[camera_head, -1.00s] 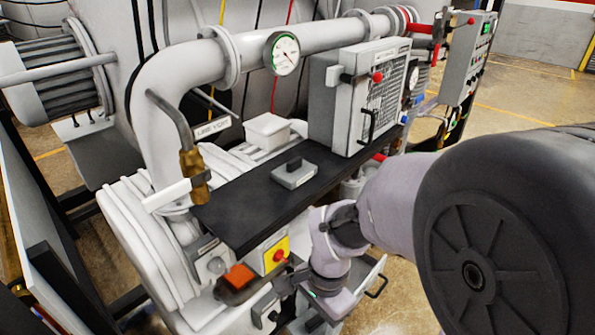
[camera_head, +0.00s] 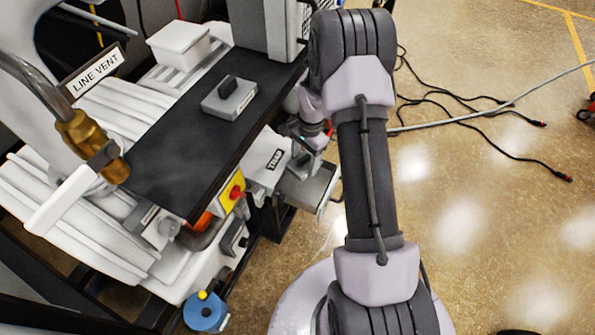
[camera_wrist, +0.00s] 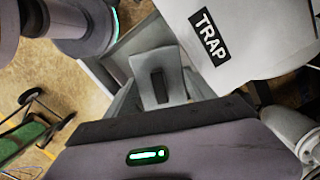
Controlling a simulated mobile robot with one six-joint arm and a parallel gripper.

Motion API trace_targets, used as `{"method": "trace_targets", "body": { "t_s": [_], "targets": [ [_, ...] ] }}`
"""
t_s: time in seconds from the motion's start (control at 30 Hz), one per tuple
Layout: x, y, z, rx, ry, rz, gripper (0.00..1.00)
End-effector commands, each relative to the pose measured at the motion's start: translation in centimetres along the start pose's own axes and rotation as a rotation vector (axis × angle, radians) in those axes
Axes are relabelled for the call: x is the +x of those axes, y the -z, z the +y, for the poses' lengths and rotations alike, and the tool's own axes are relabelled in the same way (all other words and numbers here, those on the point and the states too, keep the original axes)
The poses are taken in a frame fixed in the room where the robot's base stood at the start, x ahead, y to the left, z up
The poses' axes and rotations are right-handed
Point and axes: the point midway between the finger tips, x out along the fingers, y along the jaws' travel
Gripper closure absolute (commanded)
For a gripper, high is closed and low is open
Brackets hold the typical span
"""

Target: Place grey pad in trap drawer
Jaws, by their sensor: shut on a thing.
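My gripper (camera_wrist: 158,88) is shut on a grey piece with a dark upright bar in its middle, which looks like the grey pad (camera_wrist: 167,62), seen between the fingers in the wrist view. The trap drawer (camera_head: 326,190) stands pulled out below the white box with the TRAP label (camera_wrist: 210,37). In the head view my gripper (camera_head: 298,168) is at the drawer's inner end, close to the box; the held piece is not clear there. In the wrist view the drawer's wall (camera_wrist: 98,75) shows behind the piece. I cannot tell whether the piece touches the drawer floor.
A grey block with a black grip (camera_head: 229,98) lies on the black shelf (camera_head: 170,150) above. A yellow panel with a red button (camera_head: 234,192) is left of the TRAP box.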

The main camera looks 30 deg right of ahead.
Motion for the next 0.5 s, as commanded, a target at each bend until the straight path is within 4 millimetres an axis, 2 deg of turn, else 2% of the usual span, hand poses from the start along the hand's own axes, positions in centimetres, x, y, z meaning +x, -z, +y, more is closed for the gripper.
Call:
{"method": "trace_targets", "body": {
  "t_s": [0.1, 0.2, 0.4, 0.5],
  "targets": [
    [3.4, 0.3, 0.1, 0.0, -0.003, -0.002, 0.84],
    [5.7, 0.6, 0.1, 0.0, -0.002, -0.002, 0.84],
    [9.1, 1.0, 0.1, 0.0, -0.002, -0.001, 0.84],
    [8.9, 1.0, 0.0, 0.0, 0.0, 0.0, 0.84]
  ]
}}
